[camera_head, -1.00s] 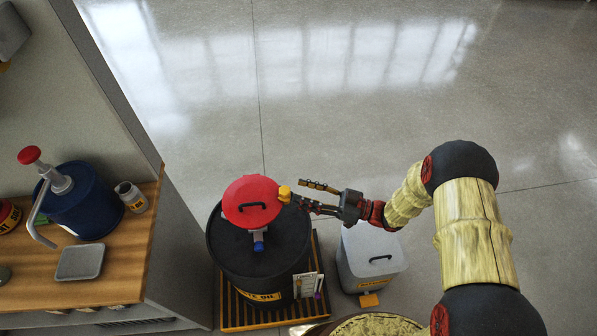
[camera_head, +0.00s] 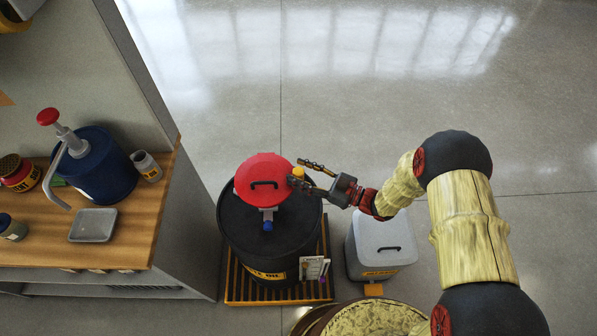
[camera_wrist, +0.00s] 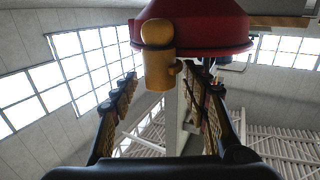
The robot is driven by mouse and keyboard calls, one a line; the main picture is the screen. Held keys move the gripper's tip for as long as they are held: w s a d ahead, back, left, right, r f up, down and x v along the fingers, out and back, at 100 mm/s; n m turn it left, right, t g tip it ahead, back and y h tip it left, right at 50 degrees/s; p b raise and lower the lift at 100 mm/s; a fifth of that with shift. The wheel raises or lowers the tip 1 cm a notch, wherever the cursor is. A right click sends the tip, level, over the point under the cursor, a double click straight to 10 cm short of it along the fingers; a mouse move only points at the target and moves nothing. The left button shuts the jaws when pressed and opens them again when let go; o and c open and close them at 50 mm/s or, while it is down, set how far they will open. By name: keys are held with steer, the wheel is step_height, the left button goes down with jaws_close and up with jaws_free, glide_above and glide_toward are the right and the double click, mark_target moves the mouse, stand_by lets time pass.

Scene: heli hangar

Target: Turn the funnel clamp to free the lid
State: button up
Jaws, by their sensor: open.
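The red round funnel lid (camera_head: 262,172) with a dark handle sits above the black drum (camera_head: 232,220). It looks closed. The yellow funnel clamp (camera_head: 298,172) is at the lid's right edge. My gripper (camera_head: 297,171) is open, reaching in from the right, with one finger on each side of the clamp.
The drum stands on a yellow-slatted pallet (camera_head: 240,290). A grey lidded bin (camera_head: 382,245) stands right of it, under my arm. A wooden bench (camera_head: 60,235) with a blue pump container (camera_head: 95,170) is at left. The floor behind is clear.

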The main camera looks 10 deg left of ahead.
steer(key=shift+w+a, duration=0.1)
steer(key=shift+a, duration=0.25)
steer(key=shift+c, duration=0.3)
steer(key=c, duration=1.1)
steer(key=shift+g, duration=0.3)
steer(key=n+g+b, duration=0.1)
steer(key=g, duration=0.1)
steer(key=n+g, duration=0.2)
steer(key=g, duration=0.1)
steer(key=shift+f+n+y+b, duration=0.1)
steer(key=shift+n+y+b, duration=0.2)
steer(key=shift+b, duration=0.1)
steer(key=shift+n+g+h+b, duration=0.65)
steer(key=shift+n+g, duration=1.25)
steer(key=shift+g, duration=1)
steer(key=o, duration=1.2)
steer(key=shift+c, duration=0.2)
